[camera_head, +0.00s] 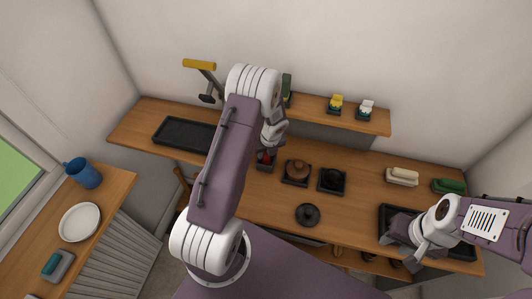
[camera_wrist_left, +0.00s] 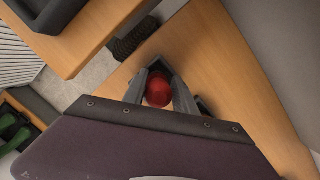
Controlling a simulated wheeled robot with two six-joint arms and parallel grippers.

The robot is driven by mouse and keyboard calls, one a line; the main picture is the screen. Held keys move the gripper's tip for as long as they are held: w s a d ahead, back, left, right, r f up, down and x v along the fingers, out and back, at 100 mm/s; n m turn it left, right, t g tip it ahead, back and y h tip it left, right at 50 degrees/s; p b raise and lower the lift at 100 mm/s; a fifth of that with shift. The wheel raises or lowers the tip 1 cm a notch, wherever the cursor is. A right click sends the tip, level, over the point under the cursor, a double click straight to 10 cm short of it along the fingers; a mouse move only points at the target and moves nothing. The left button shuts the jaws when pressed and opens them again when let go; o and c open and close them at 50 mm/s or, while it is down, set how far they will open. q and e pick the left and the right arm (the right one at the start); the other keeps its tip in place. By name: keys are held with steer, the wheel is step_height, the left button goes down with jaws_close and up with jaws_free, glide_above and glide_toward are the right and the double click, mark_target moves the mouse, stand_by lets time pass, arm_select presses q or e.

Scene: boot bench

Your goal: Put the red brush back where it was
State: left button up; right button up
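The red brush (camera_head: 265,156) shows as a small red patch under my left gripper (camera_head: 268,146), at the back of the bench. In the left wrist view the brush's rounded red top (camera_wrist_left: 158,90) sits between the two fingers of my left gripper (camera_wrist_left: 159,92), which appear to press on its sides. A small dark square holder (camera_head: 265,167) is right below the brush in the head view; I cannot tell whether the brush rests in it. My right gripper (camera_head: 407,246) is over the black tray (camera_head: 390,214) at the right; its fingertips are unclear.
Small dark holders with a brown pot (camera_head: 297,170) and a black round piece (camera_head: 332,179) stand right of the brush. A black lid-like disc (camera_head: 307,214) lies in front. A raised shelf (camera_head: 375,120) carries yellow (camera_head: 336,102) and white (camera_head: 367,105) brushes.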

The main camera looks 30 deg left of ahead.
arm_select(q)
steer(key=shift+r, duration=0.55)
steer(key=p+v, duration=0.2)
steer(key=v, duration=0.9)
steer(key=s+d+r+n+h, duration=0.1)
steer(key=s+d+n, duration=0.3)
steer(key=s+n, duration=0.4)
steer(key=s+d+r+n+h, duration=0.1)
steer(key=s+d+r+n, duration=0.2)
steer(key=n, duration=1.5)
steer(key=s+d, duration=0.2)
steer(key=s, duration=0.3)
steer(key=shift+s+r+n+g, duration=0.25)
steer(key=shift+s+n+g, duration=0.05)
steer(key=shift+d, duration=0.1)
